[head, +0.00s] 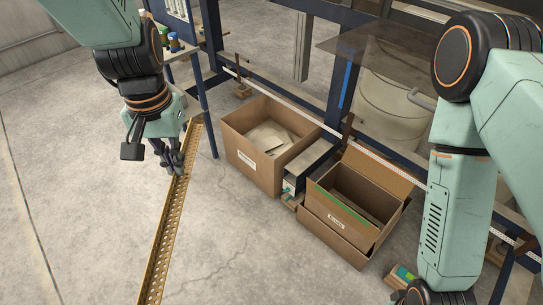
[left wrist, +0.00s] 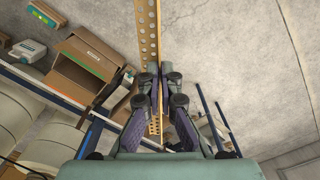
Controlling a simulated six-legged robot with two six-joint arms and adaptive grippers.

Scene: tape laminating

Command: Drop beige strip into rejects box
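The beige strip (head: 166,240) is long, narrow and perforated. My left gripper (head: 173,163) is shut on it near its upper part, and the strip slants from there down to the bottom edge of the head view. In the left wrist view the strip (left wrist: 147,30) runs between the two fingers (left wrist: 158,85). An open cardboard box (head: 245,168) with pale sheets inside stands right of the strip. A second open box (head: 337,226) with a green stripe stands further right and also shows in the left wrist view (left wrist: 75,72). Their labels are too small to read.
A grey device (head: 308,168) stands between the boxes. A blue metal frame (head: 338,95) rises behind them, with a pale drum (head: 392,108) beyond. A small green-and-orange item (head: 403,273) lies near my right arm. Bare concrete floor lies left of the strip.

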